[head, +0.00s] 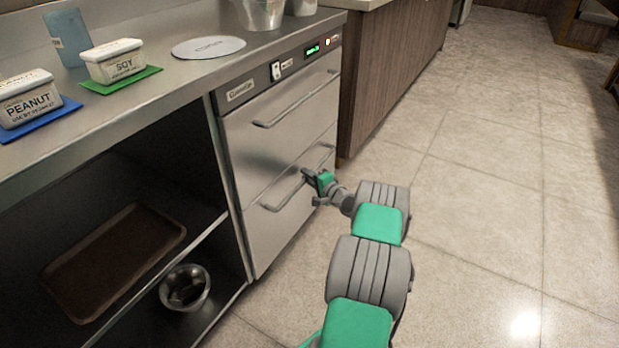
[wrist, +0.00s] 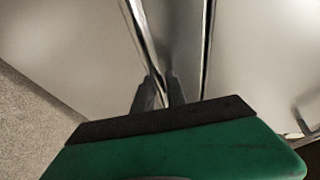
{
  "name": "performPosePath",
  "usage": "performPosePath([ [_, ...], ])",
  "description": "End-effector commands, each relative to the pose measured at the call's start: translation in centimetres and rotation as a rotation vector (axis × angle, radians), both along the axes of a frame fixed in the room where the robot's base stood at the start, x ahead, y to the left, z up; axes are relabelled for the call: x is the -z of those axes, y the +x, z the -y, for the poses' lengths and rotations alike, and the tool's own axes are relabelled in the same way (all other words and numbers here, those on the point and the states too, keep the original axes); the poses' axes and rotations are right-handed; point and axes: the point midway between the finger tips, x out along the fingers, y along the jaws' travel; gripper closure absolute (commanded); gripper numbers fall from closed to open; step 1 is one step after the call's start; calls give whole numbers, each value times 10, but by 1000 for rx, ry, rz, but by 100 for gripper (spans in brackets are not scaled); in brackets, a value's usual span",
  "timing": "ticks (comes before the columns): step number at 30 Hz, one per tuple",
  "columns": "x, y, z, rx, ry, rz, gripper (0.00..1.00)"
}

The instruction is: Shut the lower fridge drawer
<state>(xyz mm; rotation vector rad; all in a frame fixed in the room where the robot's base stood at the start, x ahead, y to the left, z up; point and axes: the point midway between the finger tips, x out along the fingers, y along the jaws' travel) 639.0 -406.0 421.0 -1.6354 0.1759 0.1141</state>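The steel fridge's lower drawer (head: 270,228) shows in the head view under the upper drawer (head: 262,143). Its front looks nearly in line with the upper one; I cannot tell if a small gap remains. Its bar handle (head: 283,193) runs across the upper part of its front. My gripper (head: 308,178) is at this handle, right of its middle. In the wrist view the handle (wrist: 137,32) runs down between my two close-set fingers (wrist: 160,92), which look shut on it. A dark seam (wrist: 207,45) lies to the right of the handle. My green gripper body hides the lower middle.
The counter (head: 190,85) carries a peanut tub (head: 30,102), a soy tub (head: 113,65), a blue cup (head: 68,38) and a round plate (head: 208,47). Open shelves left of the fridge hold a brown tray (head: 115,255) and a metal bowl (head: 186,287). The tiled floor (head: 490,190) on the right is clear.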

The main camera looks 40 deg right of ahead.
Motion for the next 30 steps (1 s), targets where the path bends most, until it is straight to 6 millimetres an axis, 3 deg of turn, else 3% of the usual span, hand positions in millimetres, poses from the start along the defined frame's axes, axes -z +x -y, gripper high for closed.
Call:
performPosePath([
  [7,-1,-3,6,10,-2,1,64],
  [17,-2,-9,9,15,-1,-1,64],
  [27,-15,-71,5,17,2,-1,64],
  [30,-16,-81,5,15,-1,1,64],
])
